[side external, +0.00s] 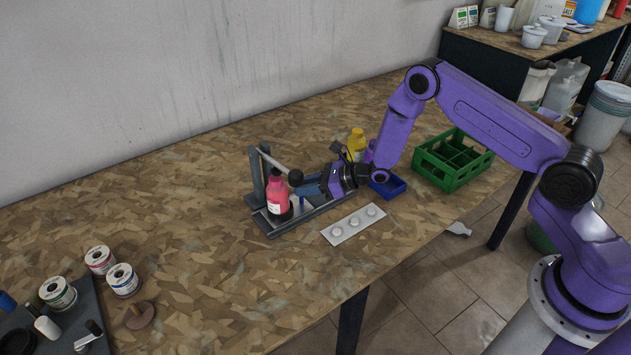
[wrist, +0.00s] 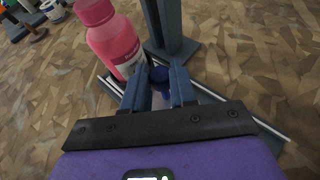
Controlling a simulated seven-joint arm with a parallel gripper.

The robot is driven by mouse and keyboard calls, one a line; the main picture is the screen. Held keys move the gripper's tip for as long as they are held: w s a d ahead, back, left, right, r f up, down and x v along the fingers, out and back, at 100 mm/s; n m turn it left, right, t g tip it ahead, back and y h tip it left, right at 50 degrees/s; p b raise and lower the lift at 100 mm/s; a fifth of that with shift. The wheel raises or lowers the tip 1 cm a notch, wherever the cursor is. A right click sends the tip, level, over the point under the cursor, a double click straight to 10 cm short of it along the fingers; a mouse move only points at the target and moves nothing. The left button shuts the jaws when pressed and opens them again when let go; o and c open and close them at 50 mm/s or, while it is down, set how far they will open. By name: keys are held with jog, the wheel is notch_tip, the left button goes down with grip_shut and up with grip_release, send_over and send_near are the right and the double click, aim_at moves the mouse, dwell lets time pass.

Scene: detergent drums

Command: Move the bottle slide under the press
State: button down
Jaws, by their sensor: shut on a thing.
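The bottle slide (side external: 292,214) is a low carriage on a grey railed base on the table. A pink bottle (side external: 277,188) stands upright on it, and also shows at the upper left in the wrist view (wrist: 112,42). The press (side external: 257,178) is a grey upright post with a lever ending in a black ball. In the wrist view the post (wrist: 170,22) stands to the right of the bottle, with a gap between. My gripper (wrist: 157,78) is shut on the slide's blue knob (wrist: 158,74). I cannot tell how the bottle lines up with the press head.
A plate with several white caps (side external: 339,236) lies in front of the rails. A blue tray (side external: 394,189), a yellow bottle (side external: 357,141) and a green crate (side external: 452,176) stand to the right. The table between is clear.

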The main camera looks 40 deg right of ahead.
jog(key=shift+a, duration=0.35)
jog(key=c, duration=0.9)
grip_release()
jog(key=shift+d, duration=0.1)
jog(key=shift+s+d+r, duration=0.25)
jog(key=shift+s+d, duration=0.1)
jog(key=shift+d, duration=0.05)
jog(key=v, duration=1.6)
jog(key=shift+s, duration=0.2)
jog(key=shift+f, duration=0.1)
